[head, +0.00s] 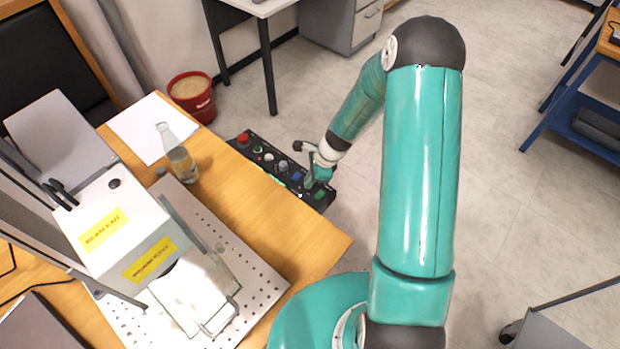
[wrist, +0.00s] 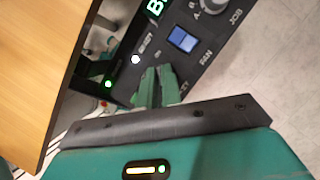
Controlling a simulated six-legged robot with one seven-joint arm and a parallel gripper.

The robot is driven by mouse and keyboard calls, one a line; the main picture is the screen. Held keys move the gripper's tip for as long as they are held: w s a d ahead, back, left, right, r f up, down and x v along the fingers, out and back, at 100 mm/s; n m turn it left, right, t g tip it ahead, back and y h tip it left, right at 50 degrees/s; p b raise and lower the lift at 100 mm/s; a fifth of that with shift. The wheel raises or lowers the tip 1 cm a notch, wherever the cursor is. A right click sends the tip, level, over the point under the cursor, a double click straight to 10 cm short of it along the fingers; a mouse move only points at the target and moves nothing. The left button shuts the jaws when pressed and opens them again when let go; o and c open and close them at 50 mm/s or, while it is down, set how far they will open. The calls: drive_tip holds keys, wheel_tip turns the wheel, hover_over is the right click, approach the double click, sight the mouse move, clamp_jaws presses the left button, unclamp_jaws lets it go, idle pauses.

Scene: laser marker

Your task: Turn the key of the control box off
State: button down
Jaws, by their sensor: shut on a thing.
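The control box (head: 262,172) is a long black panel beside the far edge of the wooden table. It carries a red button (head: 243,139), knobs and lit buttons. In the wrist view its panel (wrist: 207,68) shows a blue FAN switch (wrist: 182,39), a JOB knob (wrist: 213,5) and a green display. My gripper (head: 312,180) is down at the near right part of the box. In the wrist view my gripper's green fingers (wrist: 157,82) are together at the panel, shut on the key, which they hide. Which way the key points cannot be seen.
The wooden table (head: 290,232) lies left of my arm, with a glass bottle (head: 178,160), a white sheet (head: 140,128) and the laser machine (head: 125,225) on it. A red bucket (head: 192,102) stands behind.

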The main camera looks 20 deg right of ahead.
drive_tip(key=shift+n, duration=0.3)
drive_tip(key=n+g, duration=0.2)
drive_tip(key=n, duration=0.3)
drive_tip(key=shift+w, duration=0.2)
drive_tip(key=n, duration=0.2)
drive_tip(key=n+g+h, duration=0.1)
drive_tip(key=n, duration=0.1)
drive_tip(key=shift+w+n+g, duration=0.1)
drive_tip(key=shift+n+g, duration=0.2)
drive_tip(key=shift+n, duration=0.1)
drive_tip(key=n+g+h, duration=0.1)
drive_tip(key=n, duration=0.2)
drive_tip(key=shift+a+n, duration=0.15)
drive_tip(key=shift+n, duration=0.15)
drive_tip(key=shift+w+n+g+h, duration=0.15)
drive_tip(key=shift+n+h, duration=0.25)
drive_tip(key=shift+n, duration=0.55)
drive_tip(key=shift+s+n+g+h, duration=0.15)
drive_tip(key=shift+n+h, duration=0.25)
drive_tip(key=shift+n, duration=0.55)
drive_tip(key=shift+w, duration=0.1)
drive_tip(key=c, duration=1.6)
unclamp_jaws()
